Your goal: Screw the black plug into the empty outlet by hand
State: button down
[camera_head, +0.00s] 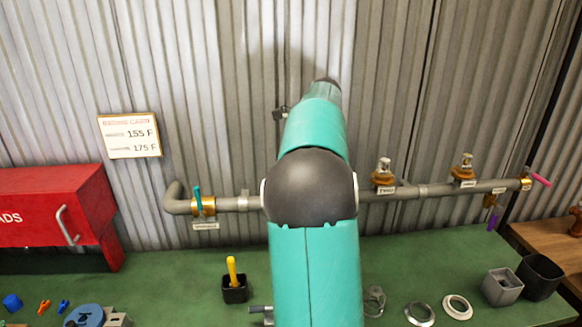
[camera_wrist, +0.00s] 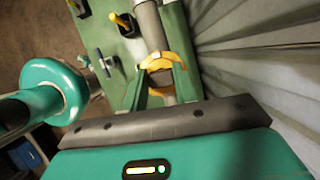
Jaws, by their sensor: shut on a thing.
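The grey pipe (camera_head: 440,190) runs along the corrugated wall, and a stretch of it shows in the wrist view (camera_wrist: 149,22). Two brass fittings, one nearer the middle (camera_head: 384,174) and one farther right (camera_head: 463,168), stand upright on it. My gripper (camera_wrist: 163,64) has yellow tips close over the pipe in the wrist view. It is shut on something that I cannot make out. I cannot pick out the black plug or the empty outlet. My arm hides part of the pipe in the head view, and my gripper does not show there.
A black cup (camera_head: 235,290) with a yellow-handled tool stands on the green bench (camera_head: 170,290). Loose rings (camera_head: 457,307) and grey (camera_head: 502,287) and black (camera_head: 541,276) bins are at right.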

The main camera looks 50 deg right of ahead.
jog(key=c, duration=1)
grip_release()
jog(key=shift+d, duration=0.1)
jog(key=shift+r, duration=0.1)
jog(key=v, duration=1.3)
jog(key=shift+s+r, duration=0.25)
jog(key=shift+r, duration=0.05)
